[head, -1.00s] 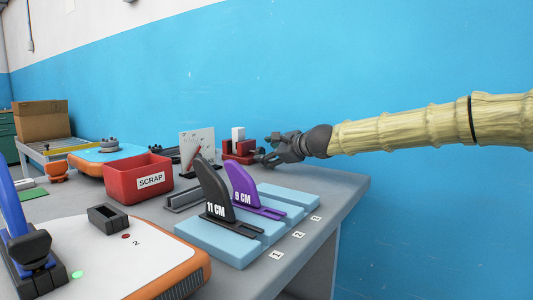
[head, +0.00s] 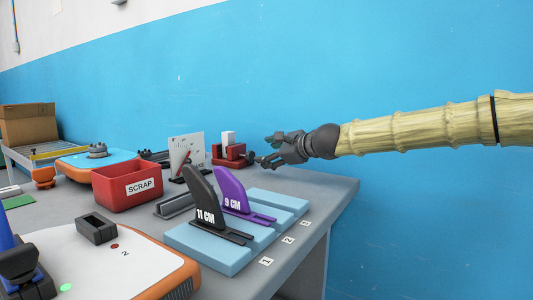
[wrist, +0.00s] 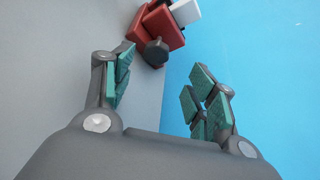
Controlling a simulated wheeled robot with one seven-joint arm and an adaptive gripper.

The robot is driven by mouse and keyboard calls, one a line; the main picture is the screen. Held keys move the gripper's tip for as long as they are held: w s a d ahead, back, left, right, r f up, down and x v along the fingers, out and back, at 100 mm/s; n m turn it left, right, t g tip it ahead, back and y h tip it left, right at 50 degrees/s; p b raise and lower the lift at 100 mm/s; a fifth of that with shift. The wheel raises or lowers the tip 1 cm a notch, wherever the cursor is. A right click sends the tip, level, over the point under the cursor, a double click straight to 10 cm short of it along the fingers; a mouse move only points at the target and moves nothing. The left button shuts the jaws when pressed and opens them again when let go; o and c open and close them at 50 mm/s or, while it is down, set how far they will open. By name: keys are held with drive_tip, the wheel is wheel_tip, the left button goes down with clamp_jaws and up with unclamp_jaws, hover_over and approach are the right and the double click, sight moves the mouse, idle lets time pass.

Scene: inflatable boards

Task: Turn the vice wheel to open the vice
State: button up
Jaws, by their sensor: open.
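The red vice (head: 229,153) stands at the far end of the grey bench, with a white block (head: 228,138) held upright in it. Its dark wheel (head: 250,157) faces my gripper. In the wrist view the red vice (wrist: 162,27), the white block (wrist: 186,11) and the dark wheel (wrist: 156,52) show at the top. My gripper (head: 262,150) is open and empty, just to the right of the wheel. In the wrist view the wheel lies ahead of and between the spread fingers (wrist: 163,85), nearer the left one. I see no contact.
A red SCRAP bin (head: 127,190), a white sign board (head: 187,149) and a grey rail (head: 178,204) stand left of the vice. Black (head: 203,198) and purple (head: 232,188) fins stand on light blue blocks nearer me. The blue wall runs behind the bench.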

drive_tip(key=shift+p+v, duration=0.65)
drive_tip(key=shift+v, duration=1.55)
drive_tip(key=shift+d+r, duration=0.1)
drive_tip(key=v, duration=1.2)
